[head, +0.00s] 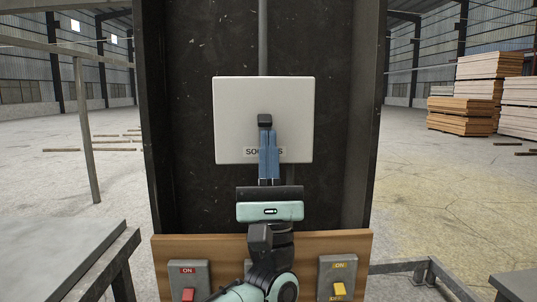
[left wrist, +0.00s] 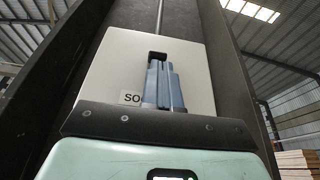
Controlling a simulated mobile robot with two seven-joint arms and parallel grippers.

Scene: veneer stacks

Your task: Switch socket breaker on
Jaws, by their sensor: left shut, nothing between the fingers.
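A white breaker box (head: 230,110) labelled as sockets is fixed to a dark upright panel in the middle of the head view; it also fills the middle of the left wrist view (left wrist: 115,70). Its black switch lever (head: 265,120) shows just above my fingertips, and at the top of the fingers in the left wrist view (left wrist: 157,57). My left gripper (head: 268,135) is shut and empty, its blue fingers pointing up in front of the box. The fingers cover part of the label (head: 250,151). I cannot tell whether the fingertips touch the lever. My right gripper is not in view.
Below, a wooden board (head: 230,246) carries grey switch boxes, one with a red switch (head: 188,294) and one with a yellow switch (head: 340,291). My left arm covers the board's middle. A grey table (head: 60,255) stands at left. Veneer stacks (head: 488,75) stand far right.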

